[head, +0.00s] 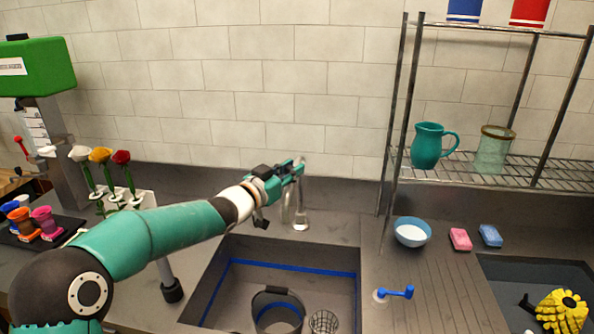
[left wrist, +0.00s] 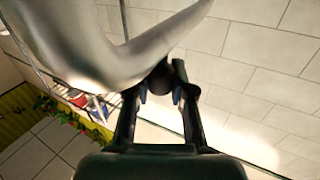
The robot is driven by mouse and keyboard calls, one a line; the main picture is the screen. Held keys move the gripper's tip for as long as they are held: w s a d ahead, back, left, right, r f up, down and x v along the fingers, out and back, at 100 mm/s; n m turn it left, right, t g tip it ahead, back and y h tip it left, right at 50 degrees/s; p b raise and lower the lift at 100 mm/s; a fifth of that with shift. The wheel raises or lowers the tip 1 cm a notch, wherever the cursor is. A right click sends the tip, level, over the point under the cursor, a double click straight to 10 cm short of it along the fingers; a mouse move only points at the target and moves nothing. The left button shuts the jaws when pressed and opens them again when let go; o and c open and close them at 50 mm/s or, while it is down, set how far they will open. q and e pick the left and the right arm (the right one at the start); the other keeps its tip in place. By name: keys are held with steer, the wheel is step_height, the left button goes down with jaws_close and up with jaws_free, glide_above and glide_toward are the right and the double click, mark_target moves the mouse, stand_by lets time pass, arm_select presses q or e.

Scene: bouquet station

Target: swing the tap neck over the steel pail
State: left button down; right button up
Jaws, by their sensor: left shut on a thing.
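The tap (head: 300,215) stands behind the sink, a shiny metal fixture partly hidden by my left gripper. My left gripper (head: 296,168) is at the top of it, shut on the tap neck. In the left wrist view the tap neck (left wrist: 110,60) is a large grey curved pipe across the upper left, and a dark end of it sits between the fingers (left wrist: 161,92). The steel pail (head: 278,308) stands in the sink basin, in front of and below the tap, cut off by the bottom edge. My right gripper is not in view.
The sink (head: 340,258) has a blue line round its walls; a wire basket (head: 323,321) stands beside the pail. A blue-handled lever (head: 396,292) is right of the sink. A bowl (head: 412,231), sponges and a wire rack (head: 560,172) are further right. Roses (head: 100,160) stand left.

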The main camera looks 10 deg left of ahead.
arm_select(q)
steer(key=c, duration=1)
jaws_free()
steer(key=shift+a, duration=0.3)
steer(key=shift+d, duration=0.1)
steer(key=v, duration=1.2)
